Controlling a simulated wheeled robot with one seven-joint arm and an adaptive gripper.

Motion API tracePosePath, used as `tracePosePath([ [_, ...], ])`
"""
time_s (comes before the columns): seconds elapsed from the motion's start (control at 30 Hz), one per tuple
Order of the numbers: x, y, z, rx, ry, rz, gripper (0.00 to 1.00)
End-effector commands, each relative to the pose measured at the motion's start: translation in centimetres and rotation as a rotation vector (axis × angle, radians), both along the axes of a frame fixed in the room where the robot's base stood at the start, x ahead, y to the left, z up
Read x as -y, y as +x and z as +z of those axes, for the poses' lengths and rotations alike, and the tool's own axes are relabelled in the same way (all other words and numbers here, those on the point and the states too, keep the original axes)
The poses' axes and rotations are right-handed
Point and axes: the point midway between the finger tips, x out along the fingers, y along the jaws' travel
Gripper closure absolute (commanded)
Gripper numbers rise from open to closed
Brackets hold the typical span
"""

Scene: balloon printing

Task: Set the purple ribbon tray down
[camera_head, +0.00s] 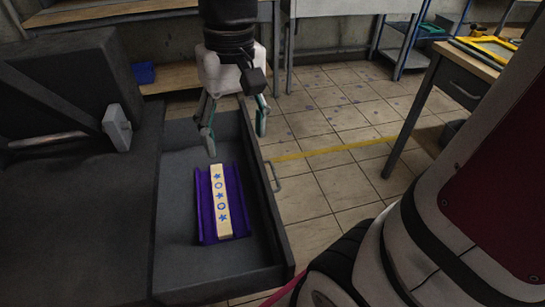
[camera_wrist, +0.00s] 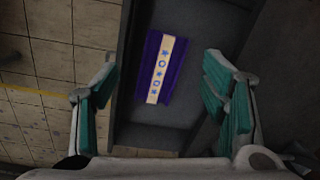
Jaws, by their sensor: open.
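The purple ribbon tray (camera_head: 204,205) lies in an open dark grey drawer (camera_head: 175,255), below and in front of my gripper in the head view. A cream ribbon strip (camera_head: 222,200) with blue stars and rings lies along it. My gripper (camera_head: 235,140) is open and empty above the drawer's far end, with its two fingers well apart. In the wrist view, the tray (camera_wrist: 176,75) shows between the open fingers (camera_wrist: 158,95) and apart from them. The tray appears to rest on the drawer floor.
The drawer's front panel with a handle (camera_head: 274,177) faces right. A dark cabinet (camera_head: 70,180) stands at the left. A wooden-topped table (camera_head: 470,65) stands at the right. Tiled floor (camera_head: 325,185) with a yellow line lies clear between them.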

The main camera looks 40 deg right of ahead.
Motion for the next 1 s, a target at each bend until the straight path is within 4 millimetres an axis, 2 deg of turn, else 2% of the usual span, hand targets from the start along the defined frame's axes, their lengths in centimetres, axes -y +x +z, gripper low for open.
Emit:
tracePosePath([
  [0.03, 0.0, -1.8, 0.7, 0.021, -0.006, 0.014, 0.34],
  [0.1, 0.0, -4.1, 1.2, 0.044, -0.013, 0.034, 0.34],
  [0.3, 0.1, -10.4, 1.5, 0.102, -0.043, 0.087, 0.34],
  [0.5, 0.3, -14.3, 0.7, 0.140, -0.068, 0.120, 0.34],
  [0.7, 0.4, -15.5, 0.2, 0.149, -0.078, 0.131, 0.34],
  [1.0, 0.4, -15.5, 0.2, 0.149, -0.078, 0.131, 0.34],
])
